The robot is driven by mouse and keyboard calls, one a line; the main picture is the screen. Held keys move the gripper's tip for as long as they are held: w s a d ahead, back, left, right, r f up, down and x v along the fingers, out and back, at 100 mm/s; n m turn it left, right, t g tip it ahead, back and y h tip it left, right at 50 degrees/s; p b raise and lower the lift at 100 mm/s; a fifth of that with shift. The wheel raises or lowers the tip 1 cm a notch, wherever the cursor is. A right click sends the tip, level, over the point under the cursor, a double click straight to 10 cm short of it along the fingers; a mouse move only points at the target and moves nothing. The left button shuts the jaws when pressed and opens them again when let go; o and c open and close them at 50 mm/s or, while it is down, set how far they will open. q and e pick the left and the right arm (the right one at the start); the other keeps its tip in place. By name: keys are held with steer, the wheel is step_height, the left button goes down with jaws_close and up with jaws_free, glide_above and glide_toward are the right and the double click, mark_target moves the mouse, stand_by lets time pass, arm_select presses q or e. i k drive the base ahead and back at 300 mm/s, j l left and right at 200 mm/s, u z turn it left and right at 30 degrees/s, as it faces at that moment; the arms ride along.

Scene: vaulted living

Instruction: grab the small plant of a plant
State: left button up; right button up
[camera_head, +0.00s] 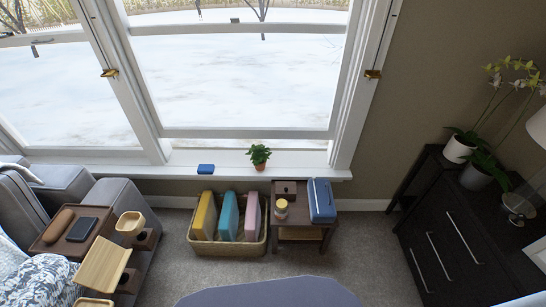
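A small green plant in a terracotta-coloured pot (259,156) stands upright on the white window sill (230,172), right of the middle of the window. A small blue block-like item (206,169) lies on the sill to its left. Neither of my grippers shows in the head view, so nothing is seen touching the plant.
Below the sill stand a woven basket (228,248) with yellow, blue and pink items and a small brown table (292,226) with a blue box (321,201) and a jar. A black cabinet (450,244) stands right, a grey sofa (62,186) left.

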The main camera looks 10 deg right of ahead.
mark_target(259, 157)
steer(key=i+j+z, duration=0.25)
steer(key=i+z, duration=0.15)
steer(key=i+j+z, duration=0.4)
steer(key=i, duration=0.1)
